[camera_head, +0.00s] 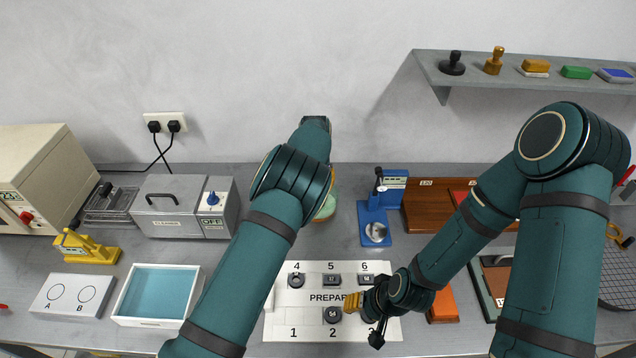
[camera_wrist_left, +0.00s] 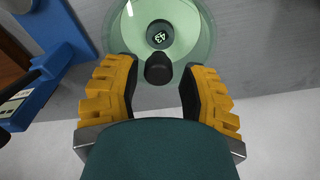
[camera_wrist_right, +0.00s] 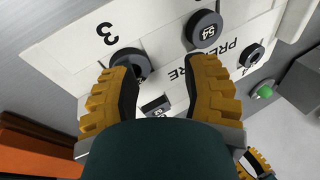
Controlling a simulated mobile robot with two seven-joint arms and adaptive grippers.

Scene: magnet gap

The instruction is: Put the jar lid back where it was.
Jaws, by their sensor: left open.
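The pale green glass jar (camera_head: 327,207) stands at the back of the bench, partly hidden behind my left arm. In the left wrist view the green glass (camera_wrist_left: 190,45) is round, and a dark disc marked 43 (camera_wrist_left: 160,34) shows through it. A black knob (camera_wrist_left: 158,70), apparently the lid's, sits between the fingers of my left gripper (camera_wrist_left: 158,78). That gripper is open, with visible gaps beside the knob. I cannot make out the lid's rim. My right gripper (camera_wrist_right: 165,72) is open over the white PREPARE board (camera_head: 296,330); it also shows in the head view (camera_head: 358,304).
Several dark weights stand on the board, one marked 54 (camera_wrist_right: 204,29). A blue press (camera_head: 371,222) stands right of the jar. A grey CLEANER box (camera_head: 168,216) and a blue-lined tray (camera_head: 122,300) are at the left. A shelf (camera_head: 460,76) holds stamps.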

